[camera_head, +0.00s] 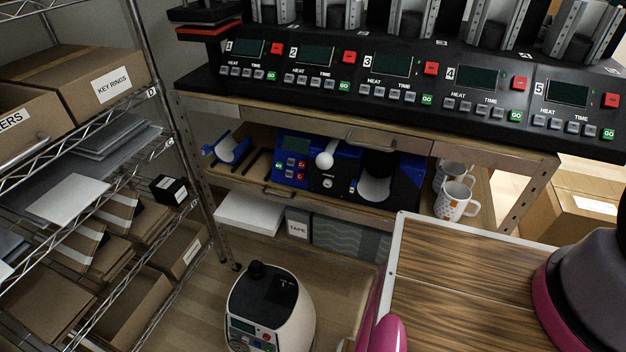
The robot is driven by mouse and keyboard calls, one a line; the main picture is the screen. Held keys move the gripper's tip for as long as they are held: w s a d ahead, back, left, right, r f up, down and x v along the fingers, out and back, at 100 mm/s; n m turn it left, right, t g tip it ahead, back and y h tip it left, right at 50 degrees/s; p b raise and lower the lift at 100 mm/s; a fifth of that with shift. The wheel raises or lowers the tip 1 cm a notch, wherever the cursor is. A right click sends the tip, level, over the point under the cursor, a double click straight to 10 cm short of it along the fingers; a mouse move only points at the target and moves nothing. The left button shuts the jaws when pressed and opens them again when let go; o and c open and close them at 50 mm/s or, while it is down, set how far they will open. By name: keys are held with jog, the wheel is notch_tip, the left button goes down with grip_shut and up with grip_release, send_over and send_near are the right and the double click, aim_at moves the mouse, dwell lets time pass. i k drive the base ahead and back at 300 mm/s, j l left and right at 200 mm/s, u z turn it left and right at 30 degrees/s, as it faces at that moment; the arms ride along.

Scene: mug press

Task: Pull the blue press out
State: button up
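The blue press (296,172) stands on the shelf under the workbench top. It has a blue body with a small dark screen and several buttons, a black middle part and a white ball knob (325,160) on its lever. A dark, curved clamp with a light lining (376,185) is at its right end. The shelf's front edge and handle lie in front of it. My gripper is not in view. Magenta and dark grey parts at the bottom and right edge look like my own arm.
White mugs (455,200) stand right of the press; a blue curved part (232,150) lies to its left. A large multi-station press (392,80) fills the bench top. A wood-topped surface (470,270), a rounded cream machine (270,310) and a wire rack (150,92) bound the floor.

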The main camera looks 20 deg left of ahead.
aim_at(271, 143)
jog(key=k, duration=0.6)
jog(key=u, duration=1.6)
jog(key=i+l, duration=0.15)
jog(key=l, duration=0.3)
jog(key=i+l+u, duration=0.15)
jog(key=l, duration=0.7)
jog(key=i+u, duration=0.05)
